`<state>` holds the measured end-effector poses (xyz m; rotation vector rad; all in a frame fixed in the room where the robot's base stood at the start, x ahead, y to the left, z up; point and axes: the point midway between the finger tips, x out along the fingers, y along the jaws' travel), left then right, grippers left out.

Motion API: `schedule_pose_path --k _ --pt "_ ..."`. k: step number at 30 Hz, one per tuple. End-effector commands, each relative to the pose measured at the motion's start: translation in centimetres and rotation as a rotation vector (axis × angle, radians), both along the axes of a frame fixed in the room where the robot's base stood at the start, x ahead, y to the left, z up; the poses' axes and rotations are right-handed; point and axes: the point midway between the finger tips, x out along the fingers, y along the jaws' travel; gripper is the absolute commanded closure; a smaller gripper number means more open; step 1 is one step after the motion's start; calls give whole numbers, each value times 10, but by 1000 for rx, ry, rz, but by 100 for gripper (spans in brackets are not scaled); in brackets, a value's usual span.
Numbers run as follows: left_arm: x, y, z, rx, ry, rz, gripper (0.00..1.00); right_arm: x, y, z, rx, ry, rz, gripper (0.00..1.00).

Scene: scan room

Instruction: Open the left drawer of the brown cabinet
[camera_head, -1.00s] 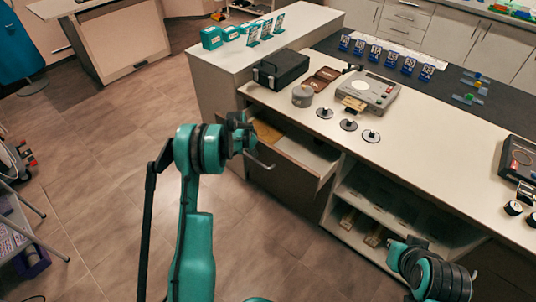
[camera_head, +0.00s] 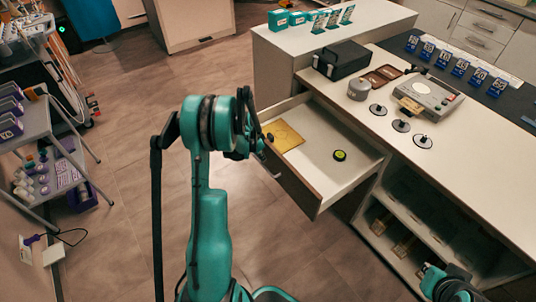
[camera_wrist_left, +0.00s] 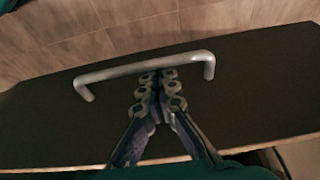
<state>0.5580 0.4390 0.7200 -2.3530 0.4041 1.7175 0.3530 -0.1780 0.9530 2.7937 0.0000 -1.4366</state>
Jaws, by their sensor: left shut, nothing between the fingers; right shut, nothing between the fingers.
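The left drawer (camera_head: 335,178) of the cabinet, with a dark brown front, is pulled out in the head view, showing its pale inside. A yellow-tan flat piece (camera_head: 284,136) and a small dark round thing with a green top (camera_head: 340,155) lie in it. The drawer's grey bar handle (camera_wrist_left: 120,73) crosses the drawer front in the left wrist view. My left gripper (camera_wrist_left: 160,76) is shut and empty, its tips overlapping the middle of the handle; whether they touch it, I cannot tell. In the head view, my own arm partly hides this gripper. My right gripper's fingers are out of view.
The countertop above holds a black box (camera_head: 341,60), a grey round tin (camera_head: 359,90) and a grey scale-like device (camera_head: 430,96). Open shelves (camera_head: 400,235) lie right of the drawer. A trolley (camera_head: 40,135) stands far left. The floor left of the drawer is clear.

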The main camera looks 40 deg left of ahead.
Motion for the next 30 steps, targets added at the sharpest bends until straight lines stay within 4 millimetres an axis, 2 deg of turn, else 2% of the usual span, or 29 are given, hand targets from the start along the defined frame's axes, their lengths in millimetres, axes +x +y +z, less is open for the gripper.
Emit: schedule_pose_path --k 17,23,30 --pt "-4 2 3 0 0 1 100 0 0 0 0 0 0 100" --pt "-13 5 32 -1 0 2 100 0 0 0 0 0 0 100" --pt "-29 10 82 0 1 2 100 0 0 0 0 0 0 100"
